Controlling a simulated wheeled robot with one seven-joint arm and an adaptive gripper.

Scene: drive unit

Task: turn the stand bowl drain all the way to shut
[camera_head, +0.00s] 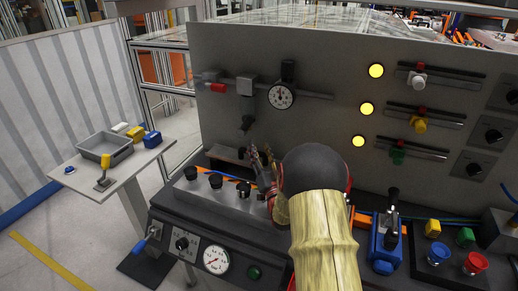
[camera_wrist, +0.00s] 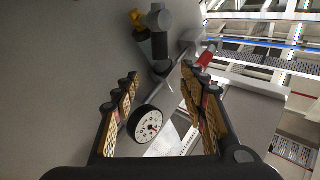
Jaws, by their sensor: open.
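The stand unit (camera_head: 246,83) is a grey block on a pipe on the upright panel, with a dark bowl (camera_head: 246,122) hanging below it. In the wrist view, which is turned over, the dark bowl (camera_wrist: 160,45) sits ahead of the fingertips, with a grey end piece (camera_wrist: 161,17) that looks like the drain. I cannot tell how far it is turned. My gripper (camera_head: 262,155) is below and slightly right of the bowl, partly hidden by my arm. In the wrist view my gripper (camera_wrist: 160,74) has its fingers wide apart, empty and not touching the bowl.
A round gauge (camera_head: 281,95) is on the pipe right of the bowl. A red handle (camera_head: 217,88) is at its left. Black knobs (camera_head: 216,181) stand on the console below. A small yellow part (camera_wrist: 137,18) shows beside the bowl. Bare panel (camera_wrist: 60,60) lies at left.

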